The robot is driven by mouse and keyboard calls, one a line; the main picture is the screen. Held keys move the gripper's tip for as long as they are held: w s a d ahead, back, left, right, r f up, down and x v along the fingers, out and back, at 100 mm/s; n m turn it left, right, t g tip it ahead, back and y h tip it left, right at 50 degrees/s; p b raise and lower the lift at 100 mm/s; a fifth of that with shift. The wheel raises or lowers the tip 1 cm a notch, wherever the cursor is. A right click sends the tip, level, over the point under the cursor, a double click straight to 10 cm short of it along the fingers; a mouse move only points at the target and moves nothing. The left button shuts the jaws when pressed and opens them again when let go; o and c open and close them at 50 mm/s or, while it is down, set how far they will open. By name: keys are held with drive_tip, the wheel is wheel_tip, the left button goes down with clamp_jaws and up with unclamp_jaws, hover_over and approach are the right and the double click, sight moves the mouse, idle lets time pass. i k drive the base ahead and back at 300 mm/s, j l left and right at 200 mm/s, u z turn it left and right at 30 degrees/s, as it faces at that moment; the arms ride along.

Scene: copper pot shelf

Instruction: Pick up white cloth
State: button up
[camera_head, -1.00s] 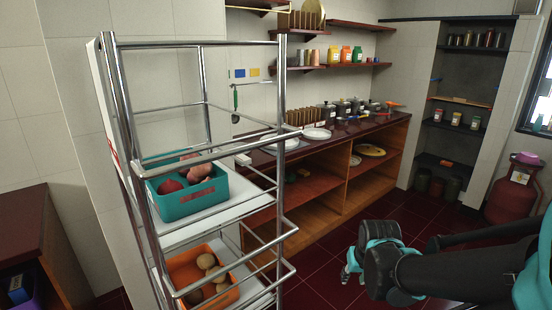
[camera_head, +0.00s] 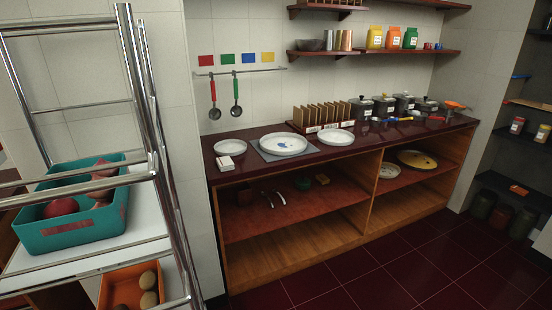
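A small white item (camera_head: 230,148), flat and round like a plate, lies at the left end of the dark counter (camera_head: 250,183). In front of it a small white block-like piece (camera_head: 226,163) lies near the counter's front edge. It may be the folded white cloth, but it is too small to tell. My gripper and arm are out of view.
A chrome rack with a teal bin (camera_head: 68,235) and an orange bin (camera_head: 112,292) stands close at left. Larger plates (camera_head: 283,143), a wooden rack (camera_head: 322,118) and pots (camera_head: 384,105) fill the counter. The red floor (camera_head: 400,262) before it is clear.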

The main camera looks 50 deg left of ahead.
sight(225, 163)
drive_tip(key=i+u, duration=0.1)
drive_tip(key=i, duration=0.3)
drive_tip(key=i+l+u, duration=0.15)
drive_tip(key=i, duration=0.25)
drive_tip(key=i+u, duration=0.2)
drive_tip(key=u, duration=0.2)
drive_tip(key=i+j+u, duration=0.1)
drive_tip(key=u, duration=0.35)
drive_tip(key=i+l+u, duration=0.1)
drive_tip(key=i+u, duration=0.3)
drive_tip(key=l+u, duration=0.1)
drive_tip(key=u, duration=0.3)
drive_tip(key=i+j+u, duration=0.1)
drive_tip(key=u, duration=0.3)
drive_tip(key=i+u, duration=0.5)
drive_tip(key=u, duration=0.25)
